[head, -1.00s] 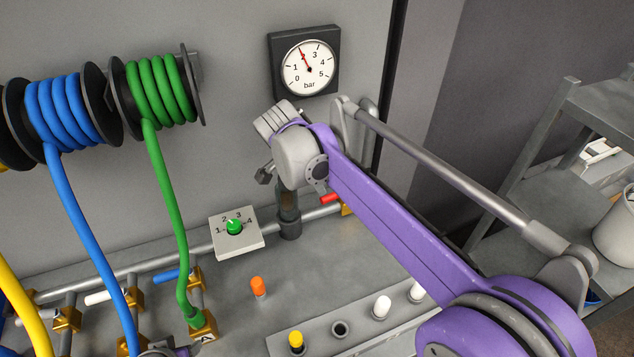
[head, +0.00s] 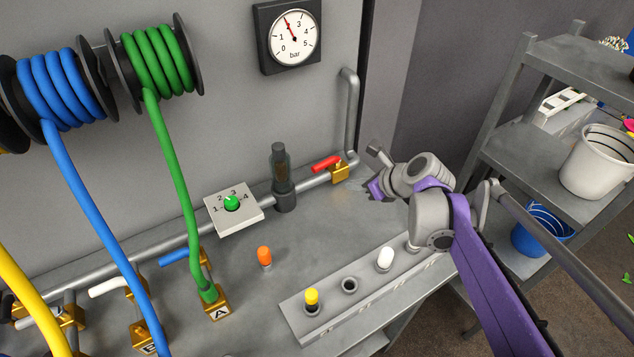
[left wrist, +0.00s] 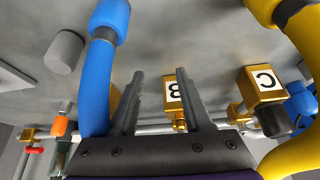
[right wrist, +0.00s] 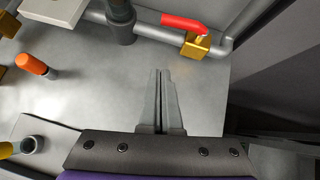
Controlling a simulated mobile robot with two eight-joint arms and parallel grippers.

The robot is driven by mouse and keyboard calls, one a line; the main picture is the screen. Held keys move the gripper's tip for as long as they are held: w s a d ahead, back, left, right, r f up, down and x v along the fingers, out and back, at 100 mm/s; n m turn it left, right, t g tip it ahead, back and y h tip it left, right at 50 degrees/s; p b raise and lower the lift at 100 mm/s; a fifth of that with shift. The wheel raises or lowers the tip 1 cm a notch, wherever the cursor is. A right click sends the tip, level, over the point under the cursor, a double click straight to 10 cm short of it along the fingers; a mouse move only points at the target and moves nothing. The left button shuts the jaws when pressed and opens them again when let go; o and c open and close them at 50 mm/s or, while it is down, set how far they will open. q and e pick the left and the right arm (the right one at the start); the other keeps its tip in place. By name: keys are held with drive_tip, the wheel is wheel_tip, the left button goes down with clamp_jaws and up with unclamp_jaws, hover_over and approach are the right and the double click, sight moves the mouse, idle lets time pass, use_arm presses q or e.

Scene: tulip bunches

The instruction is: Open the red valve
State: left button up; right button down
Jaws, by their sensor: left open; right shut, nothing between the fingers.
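The red valve handle (head: 326,163) sits on a brass body (head: 341,174) on the grey pipe at the back of the bench, and lies roughly along the pipe. In the right wrist view the red handle (right wrist: 183,22) and brass body (right wrist: 196,46) are at the top, beyond my fingers. My right gripper (head: 370,190) is shut and empty, to the right of and nearer than the valve, not touching it. Its closed fingertips show in the right wrist view (right wrist: 160,72). My left gripper (left wrist: 160,74) is open near block B; the red handle (left wrist: 34,150) shows far off at lower left.
A dark upright fitting (head: 281,175) and a selector dial box (head: 233,212) stand left of the valve. The gauge (head: 291,36) points near 2. Blue (head: 85,220) and green (head: 170,180) hoses hang left. A shelf (head: 520,135) stands right. Bench before the valve is clear.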

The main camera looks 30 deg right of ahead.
use_arm(q)
drive_tip(key=shift+a+f, duration=0.1)
drive_tip(key=shift+a, duration=0.15)
use_arm(e)
drive_tip(key=m, duration=0.1)
use_arm(q)
drive_tip(key=shift+d+f, duration=0.15)
drive_tip(key=shift+f, duration=0.1)
drive_tip(key=shift+r, duration=0.45)
drive_tip(key=shift+w, duration=0.15)
use_arm(e)
approach(324, 164)
drive_tip(key=w+a+f, duration=0.2)
drive_tip(key=w+f, duration=0.1)
drive_tip(key=f, duration=0.3)
drive_tip(key=shift+w+f+t, duration=0.15)
drive_tip(key=shift+f+t, duration=0.1)
drive_tip(key=shift+t, duration=0.15)
